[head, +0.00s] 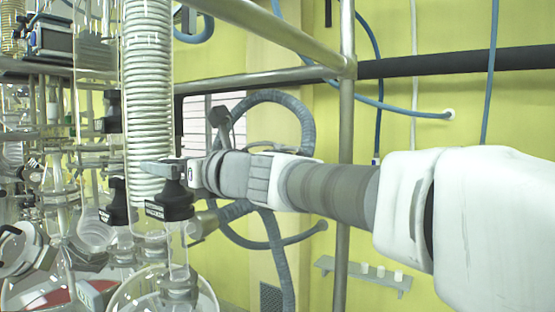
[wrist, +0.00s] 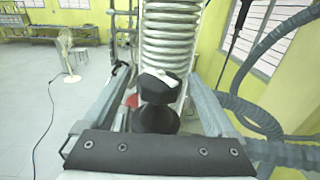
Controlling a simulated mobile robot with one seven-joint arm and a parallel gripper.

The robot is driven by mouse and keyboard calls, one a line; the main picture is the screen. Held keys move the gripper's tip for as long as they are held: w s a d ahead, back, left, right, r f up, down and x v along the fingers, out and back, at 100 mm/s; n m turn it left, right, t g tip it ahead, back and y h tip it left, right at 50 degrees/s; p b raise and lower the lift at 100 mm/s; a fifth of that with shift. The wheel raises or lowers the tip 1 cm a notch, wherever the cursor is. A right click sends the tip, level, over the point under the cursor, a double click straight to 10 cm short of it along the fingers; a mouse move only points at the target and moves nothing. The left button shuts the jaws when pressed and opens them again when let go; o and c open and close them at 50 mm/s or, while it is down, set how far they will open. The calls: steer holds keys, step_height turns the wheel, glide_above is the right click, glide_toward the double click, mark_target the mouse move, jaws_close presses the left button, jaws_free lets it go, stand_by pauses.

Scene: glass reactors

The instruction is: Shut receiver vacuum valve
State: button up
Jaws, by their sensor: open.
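A black valve knob (head: 170,202) with a small label sits on the glass below a coiled condenser (head: 147,90) in the head view. I cannot tell from the label whether it is the receiver vacuum valve. My gripper (head: 158,168) reaches in from the right, with a finger at the knob's top. In the wrist view the black knob (wrist: 155,112) stands between the two spread fingers of my gripper (wrist: 158,80), with a gap on each side. The gripper is open and holds nothing. The knob's lower part is hidden by the gripper's front edge.
Another black valve (head: 117,200) is just left of the knob. Crowded glassware (head: 60,190) fills the left side. A metal frame post (head: 346,130) and grey hoses (head: 275,235) are near my arm. In the wrist view, open floor (wrist: 40,100) lies at left.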

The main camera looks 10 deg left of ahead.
steer(key=shift+w+a, duration=0.1)
steer(key=shift+a, duration=0.1)
steer(key=c, duration=1.4)
steer(key=shift+b, duration=0.45)
